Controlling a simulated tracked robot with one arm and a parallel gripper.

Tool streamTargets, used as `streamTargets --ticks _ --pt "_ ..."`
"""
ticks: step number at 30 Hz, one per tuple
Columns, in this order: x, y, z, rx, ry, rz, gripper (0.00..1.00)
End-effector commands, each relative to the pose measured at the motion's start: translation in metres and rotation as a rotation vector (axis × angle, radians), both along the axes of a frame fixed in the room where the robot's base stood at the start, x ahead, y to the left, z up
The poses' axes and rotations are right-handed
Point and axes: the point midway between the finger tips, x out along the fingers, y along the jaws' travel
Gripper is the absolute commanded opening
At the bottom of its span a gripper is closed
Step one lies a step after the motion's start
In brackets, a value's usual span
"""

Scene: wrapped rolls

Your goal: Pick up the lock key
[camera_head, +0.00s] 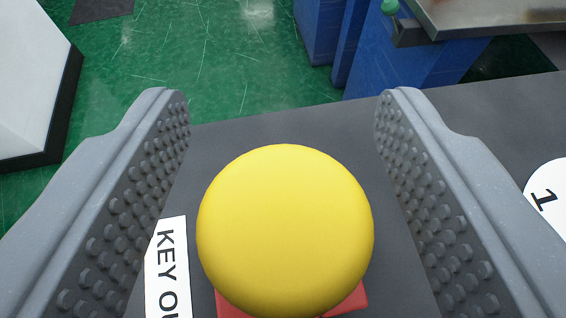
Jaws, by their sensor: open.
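A round yellow knob (285,230) fills the lower middle of the view. Part of a red piece (345,302) shows under its lower edge. I cannot tell for sure that this is the lock key; its lower part is hidden or cut off. My gripper (283,105) is open, with one grey studded finger on each side of the knob. Gaps show between the knob and both fingers, and the fingertips reach past its far side.
A dark grey panel (260,132) lies beneath, with a white "KEY O…" label (168,270) at left and a white disc marked 1 (550,195) at right. Beyond it are green floor (190,60), blue cabinets (400,65), a metal-topped surface (490,15) and a white block (30,75).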

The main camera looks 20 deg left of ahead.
Motion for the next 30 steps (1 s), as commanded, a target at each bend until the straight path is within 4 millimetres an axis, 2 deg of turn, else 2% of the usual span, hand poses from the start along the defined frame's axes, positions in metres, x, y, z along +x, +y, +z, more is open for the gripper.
streamTargets --ticks 7,12,13,23,30 --pt "0.001 0.001 -0.001 0.0 0.0 0.0 0.54" --pt "0.001 0.001 -0.001 0.0 0.0 0.0 0.07" --pt "0.001 0.001 -0.001 0.0 0.0 0.0 0.05" --pt "0.001 0.001 0.001 0.0 0.0 0.001 0.05" --pt "0.001 0.001 0.016 -0.002 -0.004 0.0 0.05"
